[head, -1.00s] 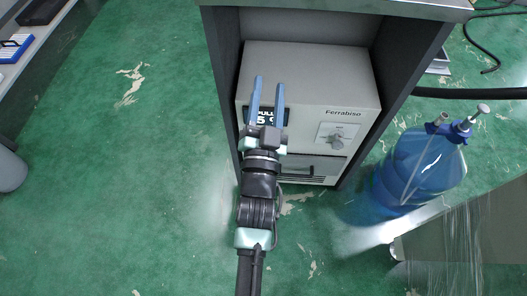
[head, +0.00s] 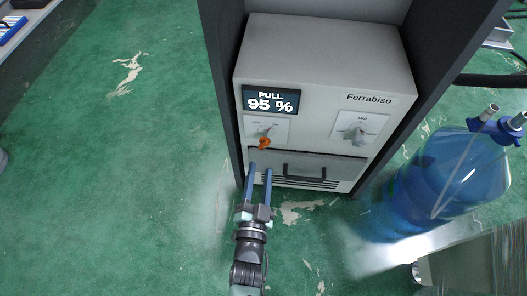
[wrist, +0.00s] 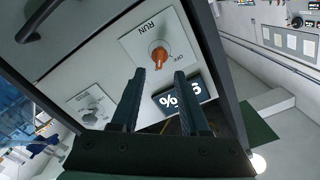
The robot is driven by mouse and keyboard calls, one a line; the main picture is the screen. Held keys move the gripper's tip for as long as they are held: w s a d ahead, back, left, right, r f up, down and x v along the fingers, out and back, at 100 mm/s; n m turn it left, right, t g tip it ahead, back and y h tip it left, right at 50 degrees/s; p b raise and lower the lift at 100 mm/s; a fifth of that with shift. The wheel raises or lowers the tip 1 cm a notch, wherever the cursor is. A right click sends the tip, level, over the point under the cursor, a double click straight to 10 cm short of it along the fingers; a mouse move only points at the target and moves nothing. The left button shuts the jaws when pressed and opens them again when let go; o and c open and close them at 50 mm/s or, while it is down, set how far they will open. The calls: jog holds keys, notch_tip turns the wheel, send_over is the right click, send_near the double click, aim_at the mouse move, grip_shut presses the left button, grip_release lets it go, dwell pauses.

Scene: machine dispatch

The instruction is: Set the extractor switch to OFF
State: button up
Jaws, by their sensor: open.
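The extractor (head: 325,60) is a pale grey box marked Ferrabiso, set in a dark cabinet. Its orange switch knob (head: 264,142) sits on a white plate below the display (head: 271,100), which reads PULL 95 %. In the wrist view the orange knob (wrist: 158,55) has RUN and OFF printed around it; I cannot tell for sure which mark it points to. My gripper (head: 260,170) is open and empty, below and in front of the knob in the head view. In the wrist view its fingertips (wrist: 160,74) straddle the knob's line, apart from it.
A second, grey knob (head: 358,132) is on the right of the panel. A drawer with a dark handle (head: 305,172) lies below. Dark cabinet walls flank the extractor. A blue bottle (head: 452,185) stands to the right. The green floor (head: 120,190) at left is clear.

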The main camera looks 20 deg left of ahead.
aim_at(264, 148)
jog(key=shift+b+x, duration=1.25)
jog(key=shift+x, duration=2.5)
grip_shut()
